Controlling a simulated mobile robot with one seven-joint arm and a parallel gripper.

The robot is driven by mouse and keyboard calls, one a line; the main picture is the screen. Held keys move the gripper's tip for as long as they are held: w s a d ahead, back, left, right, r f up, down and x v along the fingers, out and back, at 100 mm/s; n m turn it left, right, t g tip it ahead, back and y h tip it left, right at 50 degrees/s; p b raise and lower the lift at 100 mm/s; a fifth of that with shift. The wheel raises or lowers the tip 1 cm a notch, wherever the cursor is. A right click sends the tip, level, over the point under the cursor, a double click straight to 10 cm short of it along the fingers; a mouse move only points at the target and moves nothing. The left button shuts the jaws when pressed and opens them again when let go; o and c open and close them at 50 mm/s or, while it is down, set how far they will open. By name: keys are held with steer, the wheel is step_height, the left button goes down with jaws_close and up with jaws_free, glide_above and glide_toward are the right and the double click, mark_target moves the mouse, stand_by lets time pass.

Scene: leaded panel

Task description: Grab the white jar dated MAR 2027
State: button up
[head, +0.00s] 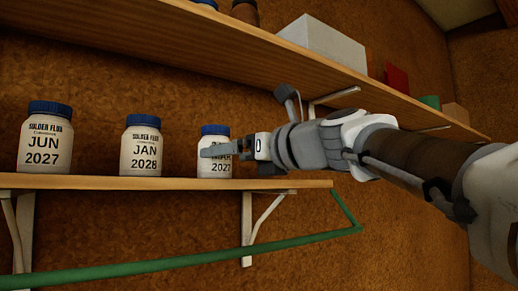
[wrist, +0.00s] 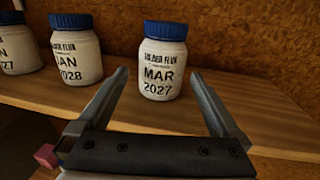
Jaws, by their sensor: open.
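The white jar dated MAR 2027 (wrist: 162,72) has a blue lid and stands upright on the lower shelf. In the head view this jar (head: 215,168) is the rightmost of the three and is partly hidden by my gripper (head: 225,150). In the wrist view my gripper (wrist: 163,85) is open, with its two fingers apart and pointing toward the jar. The jar stands just beyond the fingertips, roughly centred between them. Nothing is held.
A JAN 2028 jar (head: 141,148) and a JUN 2027 jar (head: 45,140) stand to the left on the lower shelf (head: 90,182). The upper shelf (head: 200,50) overhangs, bearing a white box (head: 320,42). A green bar (head: 200,258) runs below in front. The shelf right of the MAR jar is clear.

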steer(key=shift+p+x, duration=0.9)
steer(key=shift+x, duration=2.25)
steer(key=shift+d, duration=0.15)
steer(key=shift+c, duration=0.2)
steer(key=shift+r, duration=0.1)
steer(key=c, duration=1.5)
